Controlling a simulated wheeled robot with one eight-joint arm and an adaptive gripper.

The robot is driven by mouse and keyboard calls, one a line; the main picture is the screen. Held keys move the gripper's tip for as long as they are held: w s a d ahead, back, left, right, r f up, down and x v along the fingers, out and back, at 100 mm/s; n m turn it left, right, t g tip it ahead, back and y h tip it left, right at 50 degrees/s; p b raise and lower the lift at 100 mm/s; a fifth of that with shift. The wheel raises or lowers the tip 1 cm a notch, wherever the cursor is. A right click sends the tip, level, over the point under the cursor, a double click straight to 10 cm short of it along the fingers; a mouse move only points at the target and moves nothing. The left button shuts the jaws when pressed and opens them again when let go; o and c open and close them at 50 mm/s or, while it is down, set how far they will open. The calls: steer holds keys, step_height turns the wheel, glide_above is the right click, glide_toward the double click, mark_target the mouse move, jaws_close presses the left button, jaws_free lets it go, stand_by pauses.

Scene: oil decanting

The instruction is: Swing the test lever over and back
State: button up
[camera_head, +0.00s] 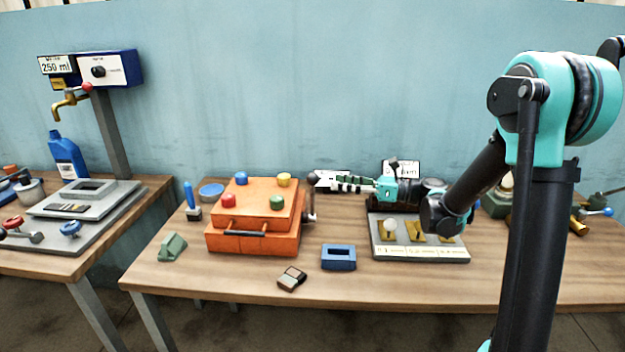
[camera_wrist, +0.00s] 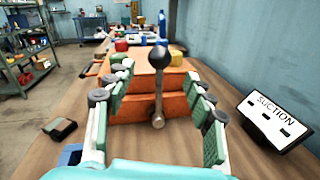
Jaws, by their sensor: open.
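The test lever (camera_wrist: 158,88) is a grey shaft with a black ball knob, standing upright on the right side of an orange box (camera_wrist: 181,80). In the head view the orange box (camera_head: 254,241) sits mid-table, with the lever's pivot (camera_head: 309,217) at its right side. My gripper (camera_wrist: 160,82) is open, with its green-padded fingers spread to the left and right of the lever. No finger visibly touches the shaft. In the head view my gripper (camera_head: 335,183) points left at the box's right side. How deep the lever sits between the fingers is unclear.
A SUCTION sign (camera_wrist: 271,119) stands to the right in the wrist view. In the head view, a grey tray (camera_head: 420,245) lies below my gripper, a blue block (camera_head: 338,257) and a small dark block (camera_head: 292,279) in front. Bare table lies between them.

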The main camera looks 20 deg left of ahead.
mark_target(312, 179)
steer(key=a, duration=0.9)
steer(key=shift+s, duration=0.2)
jaws_close()
